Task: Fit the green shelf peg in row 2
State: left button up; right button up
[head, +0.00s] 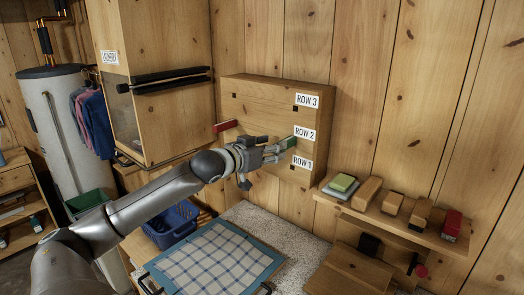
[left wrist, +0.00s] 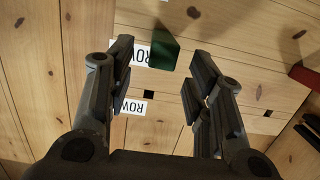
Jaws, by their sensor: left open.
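The green shelf peg (head: 290,142) sticks out from the wooden peg board (head: 262,98) beside the ROW 2 label (head: 304,133). In the left wrist view the green peg (left wrist: 164,52) shows between and just beyond the fingertips, partly covering a label. My left gripper (head: 276,151) is open in front of the board. Its two fingers stand apart on either side of the peg in the left wrist view (left wrist: 163,75), with gaps to it. How deep the peg sits is hidden. My right gripper is not in view.
A red peg (head: 225,126) sticks out at the board's left. Square holes show near ROW 3 (head: 307,100) and ROW 1 (head: 302,163). A shelf (head: 375,221) with blocks is at right. Below are a blue basket (head: 171,225) and a checked cloth (head: 215,262).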

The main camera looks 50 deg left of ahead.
pick_arm(q)
jog(key=shift+s+d+r, duration=0.1)
jog(key=shift+s+r, duration=0.05)
jog(key=shift+s, duration=0.75)
jog(key=shift+s+d+r, duration=0.1)
jog(key=shift+s, duration=0.75)
jog(key=shift+f, duration=0.1)
